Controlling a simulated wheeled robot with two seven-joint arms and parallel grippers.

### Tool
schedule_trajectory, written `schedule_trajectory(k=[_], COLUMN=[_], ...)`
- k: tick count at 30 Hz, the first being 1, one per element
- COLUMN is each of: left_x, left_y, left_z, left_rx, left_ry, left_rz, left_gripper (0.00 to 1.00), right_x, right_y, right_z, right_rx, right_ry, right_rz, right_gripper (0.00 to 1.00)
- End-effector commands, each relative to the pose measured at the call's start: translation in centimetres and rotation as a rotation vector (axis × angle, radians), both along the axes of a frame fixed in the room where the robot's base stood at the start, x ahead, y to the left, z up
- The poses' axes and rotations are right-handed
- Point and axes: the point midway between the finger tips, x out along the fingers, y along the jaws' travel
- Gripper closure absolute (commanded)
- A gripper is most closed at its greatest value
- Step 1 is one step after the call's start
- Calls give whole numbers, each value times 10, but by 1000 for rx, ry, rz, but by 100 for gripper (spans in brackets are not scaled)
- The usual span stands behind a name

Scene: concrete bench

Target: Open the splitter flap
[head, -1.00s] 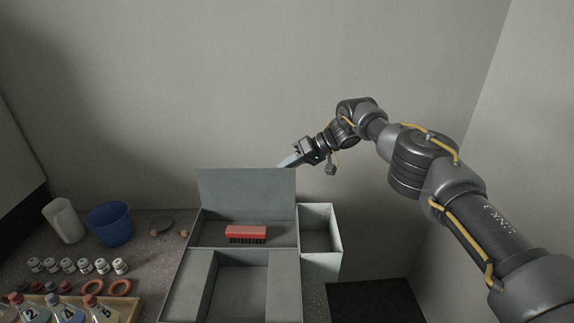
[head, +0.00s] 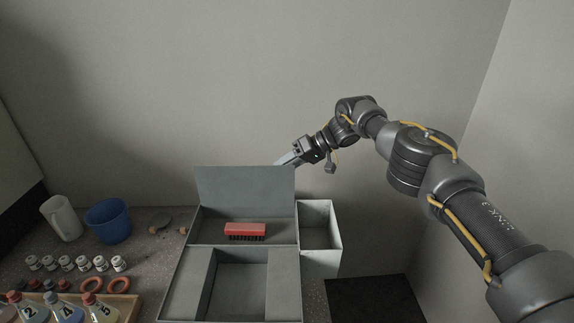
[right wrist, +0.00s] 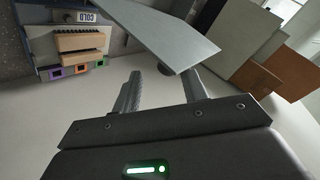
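The splitter flap appears to be the flat grey panel (head: 245,190) standing up at the back of a grey box (head: 187,285) in the head view. My right gripper (head: 279,161) is at the flap's upper right corner, partly hidden behind its top edge. In the right wrist view the two fingers (right wrist: 160,90) stand apart with no object clearly held between them. A flat grey panel (right wrist: 165,30), perhaps the flap, extends past the fingertips there. I cannot tell whether they touch it. My left gripper is not in view.
A red brush (head: 244,230) lies in the box's back compartment. An open grey bin (head: 321,258) adjoins it on the right. A blue cup (head: 108,222), a white cup (head: 61,218), several small jars (head: 83,264) and numbered flasks (head: 72,308) stand left.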

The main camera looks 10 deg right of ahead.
Motion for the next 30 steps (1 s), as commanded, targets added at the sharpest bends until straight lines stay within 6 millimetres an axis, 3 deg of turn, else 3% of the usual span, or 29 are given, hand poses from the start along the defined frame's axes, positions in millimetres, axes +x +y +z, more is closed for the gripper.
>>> schedule_trajectory(k=[5,18,30], left_x=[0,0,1], left_y=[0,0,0], left_z=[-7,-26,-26], left_rx=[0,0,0], left_ry=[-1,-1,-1], left_rz=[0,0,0], left_gripper=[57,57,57], right_x=[-1,-17,-20], right_y=[-12,-75,-86], right_z=[7,54,62], right_rx=[1,-2,0], right_ry=[-3,-2,1], right_rz=[-2,-2,0], right_gripper=[57,57,57])
